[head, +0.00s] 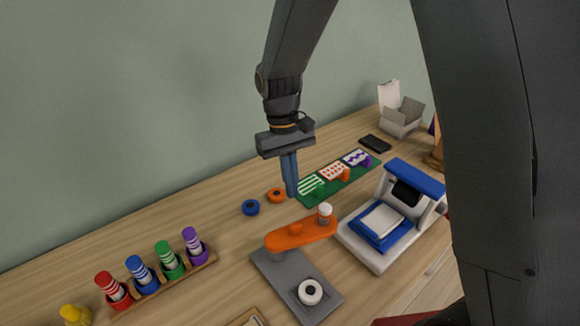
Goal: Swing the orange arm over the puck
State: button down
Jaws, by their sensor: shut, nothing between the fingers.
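The orange arm (300,233) sits on a post above the left end of a grey base plate (283,283). It points right and back, off the plate, with a white-topped knob (325,211) at its far end. A white puck (310,292) with a dark centre lies on the near right end of the plate, clear of the arm. My gripper (291,193) points down with its blue fingers shut and empty. In the picture it is above and left of the knob, apart from the orange arm.
A blue ring (250,207) and an orange ring (276,195) lie near my gripper. A green board (314,198) with patterned cards is behind. A white and blue press-like device (366,254) stands right of the arm. A rack (146,294) of coloured tubes is at left.

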aim_at(302, 230)
jog(key=shift+s+d+f+p, duration=0.25)
jog(key=shift+s+d+f, duration=0.1)
jog(key=shift+s, duration=0.35)
jog(key=shift+s+d+f+p, duration=0.3)
jog(key=shift+s+f, duration=0.1)
jog(key=shift+s, duration=0.3)
jog(key=shift+s+d+f+p, duration=0.25)
jog(key=shift+s+f, duration=0.1)
jog(key=shift+s, duration=0.35)
